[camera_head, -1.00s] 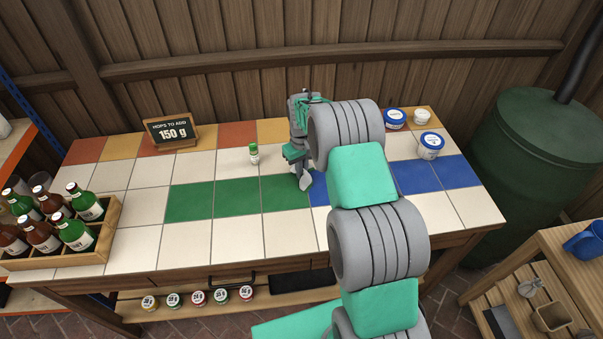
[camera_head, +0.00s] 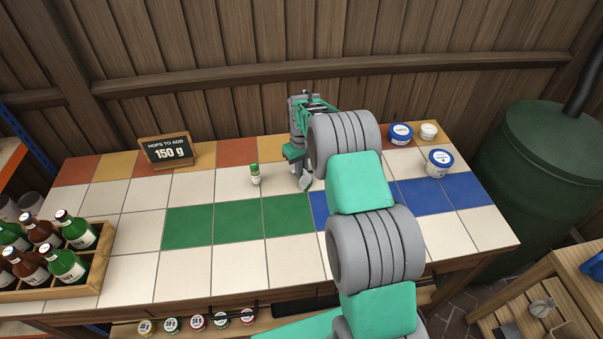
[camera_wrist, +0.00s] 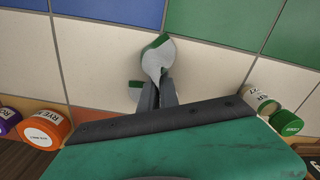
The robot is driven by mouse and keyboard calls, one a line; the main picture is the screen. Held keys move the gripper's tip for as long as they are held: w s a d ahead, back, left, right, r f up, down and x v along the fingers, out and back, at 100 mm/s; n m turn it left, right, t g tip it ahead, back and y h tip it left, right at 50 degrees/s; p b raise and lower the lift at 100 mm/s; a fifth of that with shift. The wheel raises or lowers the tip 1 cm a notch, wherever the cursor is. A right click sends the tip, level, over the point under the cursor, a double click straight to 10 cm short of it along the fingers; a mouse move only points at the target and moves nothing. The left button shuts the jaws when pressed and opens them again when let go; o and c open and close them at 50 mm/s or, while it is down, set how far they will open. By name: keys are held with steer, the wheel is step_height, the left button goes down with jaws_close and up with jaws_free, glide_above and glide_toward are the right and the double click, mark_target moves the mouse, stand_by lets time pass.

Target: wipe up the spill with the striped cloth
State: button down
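My gripper (camera_wrist: 157,94) points down over the tiled table, behind the green and blue tile row in the head view (camera_head: 303,178). Its fingers are close together on a small bunched white-grey cloth with green parts (camera_wrist: 157,56), which looks like the striped cloth. In the head view only a pale bit of the cloth (camera_head: 305,184) shows at the fingertips, low over or touching the tiles; I cannot tell which. I cannot make out a spill on the visible tiles; my arm hides part of the table.
A green-capped jar (camera_head: 255,175) stands left of my gripper. Blue-lidded tubs (camera_head: 438,164) stand at the right, a sign (camera_head: 166,150) at the back left, and a bottle crate (camera_head: 92,284) at the left. An orange-lidded jar (camera_wrist: 46,131) shows in the wrist view. The front tiles are clear.

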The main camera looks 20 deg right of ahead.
step_height(320, 180, up, 11)
steer(key=p, duration=0.3)
steer(key=shift+s, duration=0.15)
steer(key=shift+r, duration=0.15)
stand_by(0.7)
